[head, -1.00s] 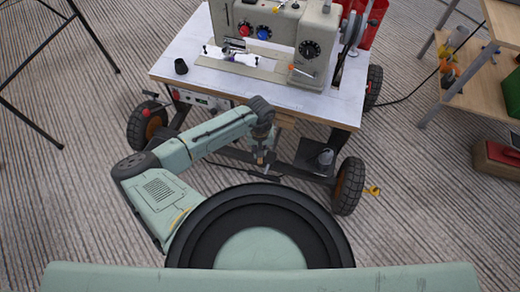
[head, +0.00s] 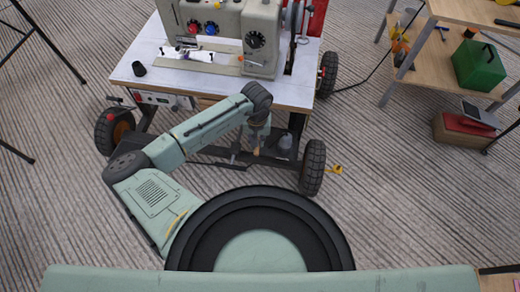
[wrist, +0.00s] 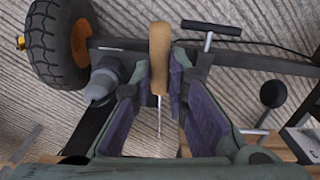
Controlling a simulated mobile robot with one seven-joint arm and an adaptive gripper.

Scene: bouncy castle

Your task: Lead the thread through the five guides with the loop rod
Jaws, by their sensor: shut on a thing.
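My gripper (wrist: 160,72) is shut on the loop rod (wrist: 159,45), holding it by its tan wooden handle. The thin metal shaft of the rod runs back between the fingers in the wrist view. In the head view my gripper (head: 258,136) hangs low in front of the white-topped cart (head: 297,93), below the level of its top. The sewing machine (head: 260,22) stands on the cart, well above and beyond my gripper. It has red and blue knobs and a dark dial on its front. The thread and the five guides are too small to tell apart.
The cart has large black wheels (head: 313,168); one wheel (wrist: 62,45) shows close to my gripper in the wrist view. A wooden shelf (head: 430,70) with a green box (head: 478,66) stands right.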

